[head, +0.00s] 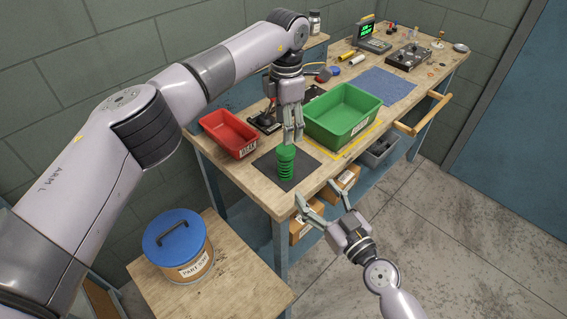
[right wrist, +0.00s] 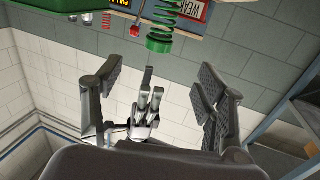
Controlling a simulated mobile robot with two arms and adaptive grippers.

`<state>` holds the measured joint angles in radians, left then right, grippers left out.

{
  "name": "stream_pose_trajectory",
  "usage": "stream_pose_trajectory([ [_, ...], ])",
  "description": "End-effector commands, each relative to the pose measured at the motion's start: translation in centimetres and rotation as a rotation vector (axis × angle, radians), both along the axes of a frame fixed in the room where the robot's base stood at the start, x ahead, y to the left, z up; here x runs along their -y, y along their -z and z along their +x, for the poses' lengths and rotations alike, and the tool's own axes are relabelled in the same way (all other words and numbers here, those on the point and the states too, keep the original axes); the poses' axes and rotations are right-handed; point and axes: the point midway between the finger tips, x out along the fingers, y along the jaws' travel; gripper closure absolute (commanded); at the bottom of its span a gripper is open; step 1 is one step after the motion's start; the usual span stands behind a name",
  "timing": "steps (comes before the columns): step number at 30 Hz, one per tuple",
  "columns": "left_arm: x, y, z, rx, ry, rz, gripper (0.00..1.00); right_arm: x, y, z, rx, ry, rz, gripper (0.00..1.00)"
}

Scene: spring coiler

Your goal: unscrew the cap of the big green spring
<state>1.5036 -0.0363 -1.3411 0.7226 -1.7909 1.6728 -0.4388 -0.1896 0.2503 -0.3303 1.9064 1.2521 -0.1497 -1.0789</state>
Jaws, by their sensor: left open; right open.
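The big green spring (head: 285,173) stands upright on a dark mat (head: 308,166) near the table's front edge. Its green cap (head: 286,153) is on top. In the right wrist view, which is upside down, the spring (right wrist: 164,14) hangs from the top edge with the cap (right wrist: 158,43) below. My left gripper (head: 291,141) points down just above the cap, open and empty; the right wrist view shows a gap between its fingers (right wrist: 153,92) and the cap. My right gripper (head: 316,194) is open and empty, in front of the table edge, lower right of the spring.
A red bin (head: 229,133) stands left of the mat and a green bin (head: 343,114) right of it. A blue mat (head: 385,85) lies farther along the table. A blue-lidded tub (head: 180,250) stands on a low side table.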

Motion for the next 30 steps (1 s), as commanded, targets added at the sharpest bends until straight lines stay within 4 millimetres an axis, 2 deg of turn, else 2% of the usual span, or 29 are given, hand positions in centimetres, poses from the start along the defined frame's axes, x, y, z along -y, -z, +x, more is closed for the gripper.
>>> stream_pose_trajectory([
  [3, 0.0, 0.0, 0.0, 0.000, 0.000, 0.000, 0.42, -1.2, -0.2, 2.2, 0.002, 0.002, 0.007, 0.34],
  [18, 0.0, 0.0, 0.0, 0.000, 0.000, -0.001, 0.42, -6.1, -0.1, 10.5, -0.002, -0.001, 0.005, 0.34],
  [24, 0.0, 0.0, 0.0, 0.000, -0.001, -0.001, 0.42, -7.2, -0.1, 12.5, -0.001, -0.001, 0.003, 0.34],
  [30, 0.0, 0.0, 0.0, 0.000, -0.001, -0.001, 0.42, -7.6, 0.0, 13.1, -0.001, -0.001, 0.002, 0.34],
])
